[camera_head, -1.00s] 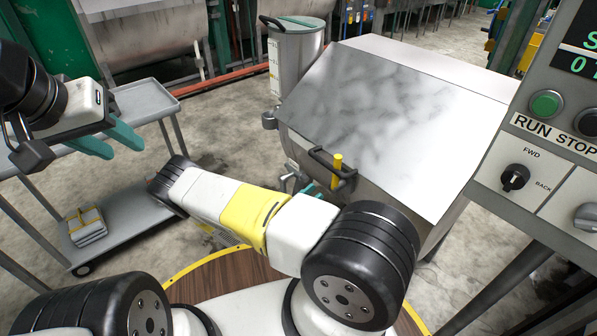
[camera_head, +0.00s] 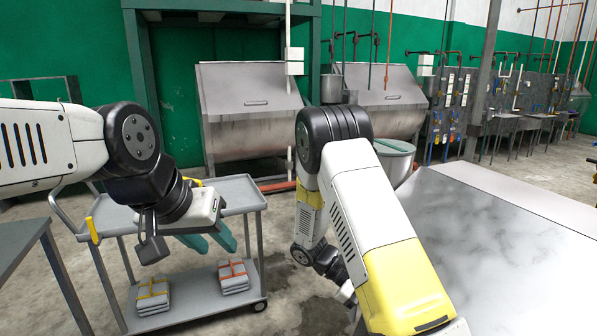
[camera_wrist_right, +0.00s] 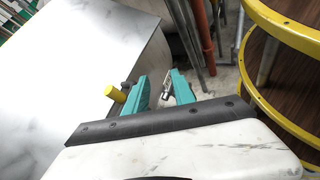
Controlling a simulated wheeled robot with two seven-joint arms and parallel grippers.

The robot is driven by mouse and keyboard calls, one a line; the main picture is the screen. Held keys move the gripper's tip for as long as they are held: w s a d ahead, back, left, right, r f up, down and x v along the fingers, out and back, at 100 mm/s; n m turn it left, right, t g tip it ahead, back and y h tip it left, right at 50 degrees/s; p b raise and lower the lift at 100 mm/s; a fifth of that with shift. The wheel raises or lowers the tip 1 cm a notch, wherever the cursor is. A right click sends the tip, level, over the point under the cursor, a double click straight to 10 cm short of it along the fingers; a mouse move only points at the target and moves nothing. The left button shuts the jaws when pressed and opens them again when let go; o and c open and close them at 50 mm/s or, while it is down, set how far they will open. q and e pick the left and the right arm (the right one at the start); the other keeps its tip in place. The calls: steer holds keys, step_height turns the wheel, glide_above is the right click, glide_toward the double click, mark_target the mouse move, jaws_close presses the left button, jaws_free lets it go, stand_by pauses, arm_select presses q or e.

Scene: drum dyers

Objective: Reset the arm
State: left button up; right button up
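My left gripper (camera_head: 208,243) hangs over the grey cart's top shelf in the head view. Its two teal fingers are apart with nothing between them. My right arm, white and yellow, rises bent in the middle of the head view; its gripper is not clearly seen there. In the right wrist view my right gripper (camera_wrist_right: 160,80) has its teal fingers apart, with no held object. A small metal fitting shows between them, seemingly beyond the fingertips. A yellow-gripped handle (camera_wrist_right: 116,94) of the metal dyeing machine (camera_wrist_right: 75,50) is just left of the fingers.
The machine's broad metal lid (camera_head: 490,225) fills the right of the head view. The cart (camera_head: 245,193) at left carries folded cloth stacks (camera_head: 233,277) on its lower shelf. A lidded metal bin (camera_head: 395,148) stands behind my right arm. Yellow-edged round platforms (camera_wrist_right: 262,75) stand at right.

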steer(key=s+a+r+m+t+y, duration=0.2)
steer(key=s+r+t+y, duration=0.1)
steer(key=r, duration=0.5)
steer(key=s+a+r+m+t+y, duration=0.2)
steer(key=r+t+y, duration=0.3)
steer(key=r, duration=0.4)
steer(key=s+a+r+m+t+y, duration=0.3)
steer(key=r+m+t+y, duration=0.1)
steer(key=r, duration=0.4)
steer(key=shift+s+a+r+t+y, duration=0.15)
steer(key=shift+s+a+t+y, duration=0.2)
steer(key=shift+y, duration=0.45)
